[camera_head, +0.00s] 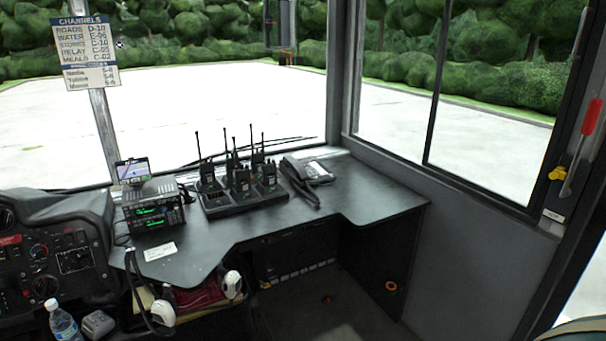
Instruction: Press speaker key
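A dark desk phone (318,173) stands on the black desk (375,203), right of the radios. Its handset (298,183) lies along its left side, and a pale key area shows on its right part. The single keys, a speaker key among them, are too small to tell apart. A stacked radio unit (155,213) with green displays stands on the left of the desk. Neither of my grippers shows in the head view.
Several handheld radios (241,180) stand upright in a charger tray (245,203) between the radio unit and the phone. A small screen (133,171) sits above the radio unit. A dashboard (55,255) fills the left. The desk's right part is bare.

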